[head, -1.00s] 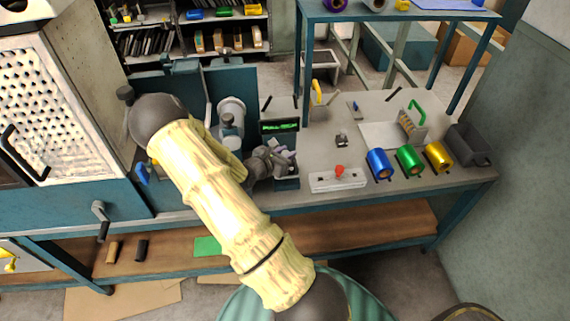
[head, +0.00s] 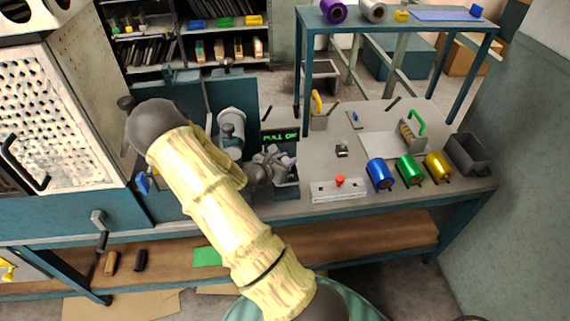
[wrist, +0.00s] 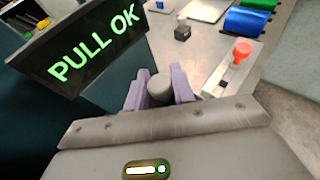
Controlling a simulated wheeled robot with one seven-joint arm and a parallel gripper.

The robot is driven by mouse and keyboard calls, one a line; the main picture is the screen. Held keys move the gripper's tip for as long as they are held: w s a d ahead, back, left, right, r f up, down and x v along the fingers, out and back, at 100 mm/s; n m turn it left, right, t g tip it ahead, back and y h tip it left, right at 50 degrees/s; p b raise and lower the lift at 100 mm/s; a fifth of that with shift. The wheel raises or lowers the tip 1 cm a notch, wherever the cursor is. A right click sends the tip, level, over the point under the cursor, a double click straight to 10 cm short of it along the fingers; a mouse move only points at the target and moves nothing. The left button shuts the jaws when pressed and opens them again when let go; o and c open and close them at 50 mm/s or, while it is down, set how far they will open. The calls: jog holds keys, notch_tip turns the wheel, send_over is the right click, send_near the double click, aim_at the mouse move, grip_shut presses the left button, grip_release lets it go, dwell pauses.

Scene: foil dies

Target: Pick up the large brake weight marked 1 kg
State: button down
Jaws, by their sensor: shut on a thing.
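My gripper (wrist: 160,90) has two pale purple fingers closed on a rounded grey piece (wrist: 160,86), which looks like the large brake weight. No 1 kg mark is readable on it. In the head view my gripper (head: 276,160) is beside the display, and my own arm hides much of that area. The held weight cannot be made out clearly there. Whether it is clear of what is beneath it cannot be told.
A display (wrist: 95,45) reading PULL OK stands close to my gripper. A plate with a red knob (head: 340,181), a small dark block (head: 342,150) and blue (head: 380,174), green (head: 410,169) and gold (head: 438,167) foil rolls are on the bench. A grey bin (head: 468,155) sits at right.

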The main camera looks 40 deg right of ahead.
notch_tip(320, 180, up, 8)
jog(key=shift+r, duration=0.35)
jog(key=shift+w, duration=0.1)
dwell(0.5)
